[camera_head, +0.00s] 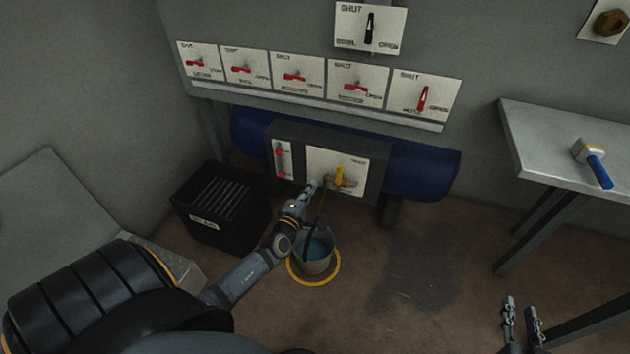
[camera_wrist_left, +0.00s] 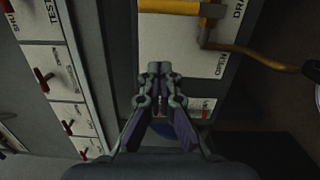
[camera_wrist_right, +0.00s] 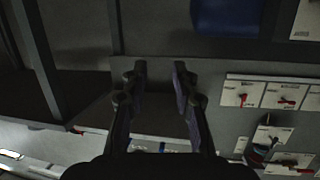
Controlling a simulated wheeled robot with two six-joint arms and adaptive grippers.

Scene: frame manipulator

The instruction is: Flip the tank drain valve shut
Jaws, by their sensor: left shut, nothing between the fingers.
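The tank drain valve has a yellow lever (camera_head: 339,173) on a white plate (camera_head: 322,160), low on the dark stand in front of the blue tank (camera_head: 418,172). In the head view the lever looks roughly upright. In the left wrist view the yellow lever (camera_wrist_left: 170,6) lies across the top edge, beside a brass-coloured pipe (camera_wrist_left: 215,35). My left gripper (camera_head: 312,186) is shut and empty, just left of the lever and apparently apart from it; its fingertips (camera_wrist_left: 160,72) meet in the left wrist view. My right gripper (camera_head: 522,306) is open and empty at lower right, far from the valve.
A bucket (camera_head: 318,264) with bluish liquid stands below the valve on a yellow floor ring. A black crate (camera_head: 240,236) stands to the left. Several red-handled switch plates line the panel (camera_head: 230,92) above. A bench (camera_head: 540,150) with a blue-handled tool (camera_head: 599,170) is at right.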

